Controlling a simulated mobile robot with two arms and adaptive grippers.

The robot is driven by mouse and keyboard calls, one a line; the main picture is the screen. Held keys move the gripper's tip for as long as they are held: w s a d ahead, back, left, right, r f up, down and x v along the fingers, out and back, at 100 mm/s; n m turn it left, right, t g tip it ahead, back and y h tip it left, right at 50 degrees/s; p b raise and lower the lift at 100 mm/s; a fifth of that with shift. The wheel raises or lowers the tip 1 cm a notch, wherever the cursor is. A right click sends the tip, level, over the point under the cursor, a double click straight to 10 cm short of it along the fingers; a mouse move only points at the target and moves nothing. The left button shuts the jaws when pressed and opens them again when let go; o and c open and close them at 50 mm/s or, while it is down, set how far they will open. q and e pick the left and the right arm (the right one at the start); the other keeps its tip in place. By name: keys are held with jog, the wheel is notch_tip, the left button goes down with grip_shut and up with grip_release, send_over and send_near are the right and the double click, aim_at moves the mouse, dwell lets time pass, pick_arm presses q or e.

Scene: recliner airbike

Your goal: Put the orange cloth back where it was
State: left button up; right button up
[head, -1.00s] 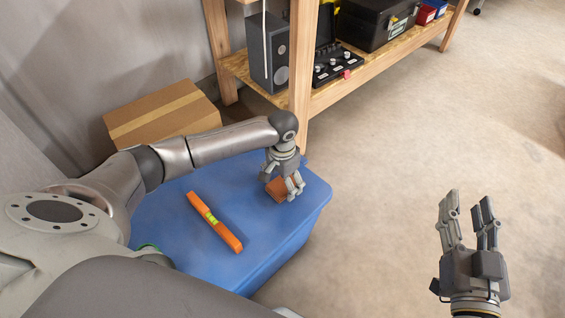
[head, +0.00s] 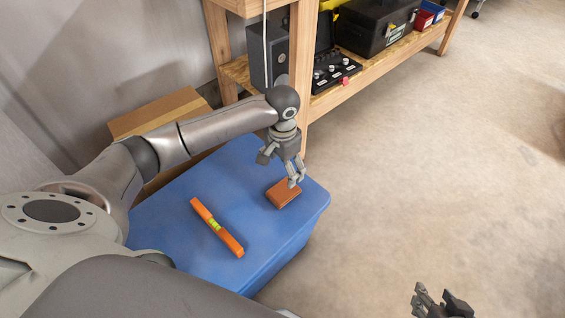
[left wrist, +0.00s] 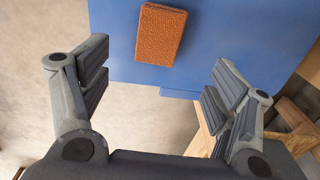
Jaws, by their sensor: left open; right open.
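The orange cloth is a small folded orange-brown block (head: 282,195) lying on the blue bin lid (head: 180,233), near its right end. It also shows in the left wrist view (left wrist: 161,34), flat on the blue lid and apart from the fingers. My left gripper (head: 295,179) is open and empty just above the cloth's far edge; its two fingers show wide apart in the left wrist view (left wrist: 160,85). My right gripper (head: 441,296) is open and empty at the bottom edge of the head view, over the floor.
An orange spirit level (head: 216,227) lies on the lid left of the cloth. A cardboard box (head: 155,112) stands behind the bin. A wooden shelf (head: 385,68) with a speaker, knobbed device and black case stands at the back. The floor at right is clear.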

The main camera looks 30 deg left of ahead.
pick_arm(q)
jog(key=s+d+f+m+t+h, duration=0.25)
jog(key=s+d, duration=0.65)
jog(key=d, duration=0.5)
jog(key=s+a+r+n+t+y, duration=0.1)
jog(key=s+a+r+n+t, duration=0.2)
jog(key=s+a, duration=0.4)
jog(key=shift+s+a+r+n+t, duration=0.35)
jog(key=shift+n+t, duration=0.2)
jog(key=shift+t, duration=0.3)
pick_arm(e)
jog(key=shift+s+d+f, duration=0.1)
jog(key=shift+s+f, duration=0.05)
jog(key=shift+s, duration=0.2)
pick_arm(q)
jog(key=shift+s+d, duration=0.1)
pick_arm(e)
jog(key=shift+f, duration=0.1)
